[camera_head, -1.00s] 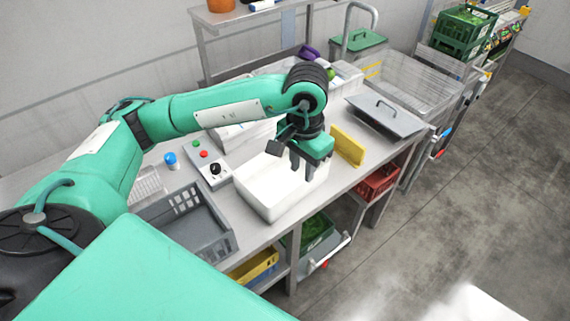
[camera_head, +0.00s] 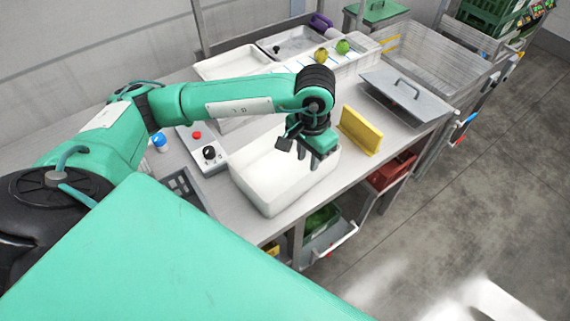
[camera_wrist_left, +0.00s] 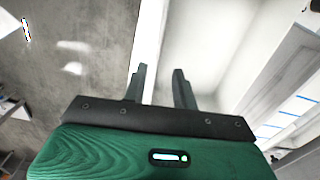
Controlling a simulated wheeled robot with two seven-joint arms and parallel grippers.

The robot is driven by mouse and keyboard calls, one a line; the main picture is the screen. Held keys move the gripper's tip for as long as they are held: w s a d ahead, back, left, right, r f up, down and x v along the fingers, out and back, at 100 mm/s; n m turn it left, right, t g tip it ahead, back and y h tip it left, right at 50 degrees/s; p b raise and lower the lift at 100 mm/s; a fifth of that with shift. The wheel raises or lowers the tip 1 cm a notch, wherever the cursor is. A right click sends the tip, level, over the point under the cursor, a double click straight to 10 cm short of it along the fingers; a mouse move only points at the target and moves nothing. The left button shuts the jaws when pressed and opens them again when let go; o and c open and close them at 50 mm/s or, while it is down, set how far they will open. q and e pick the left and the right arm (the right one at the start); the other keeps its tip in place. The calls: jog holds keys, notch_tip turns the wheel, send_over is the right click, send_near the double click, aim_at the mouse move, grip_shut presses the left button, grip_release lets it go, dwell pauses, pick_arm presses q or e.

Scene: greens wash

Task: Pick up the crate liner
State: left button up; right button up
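A white open tub (camera_head: 265,197), which I take to be the crate liner, stands upright on the metal table and looks empty. My left gripper (camera_head: 317,160) points down at its right part. In the left wrist view the two dark fingers (camera_wrist_left: 160,74) are apart, and the white wall of the tub (camera_wrist_left: 151,40) runs up between them. I cannot tell how far down the fingers reach beside the wall or whether they touch it. My right gripper is not in view.
A yellow upright board (camera_head: 361,130) stands just right of the tub. A grey lid with a handle (camera_head: 407,95) lies beyond it. A control box with buttons (camera_head: 202,150) is on the left. The table's front edge is close.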

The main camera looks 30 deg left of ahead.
pick_arm(q)
notch_tip(320, 180, down, 8)
jog(key=p, duration=0.3)
jog(key=shift+d+f, duration=0.1)
jog(key=shift+d, duration=0.05)
jog(key=shift+w+f, duration=0.1)
jog(key=shift+f, duration=0.25)
jog(key=shift+c, duration=0.2)
grip_shut()
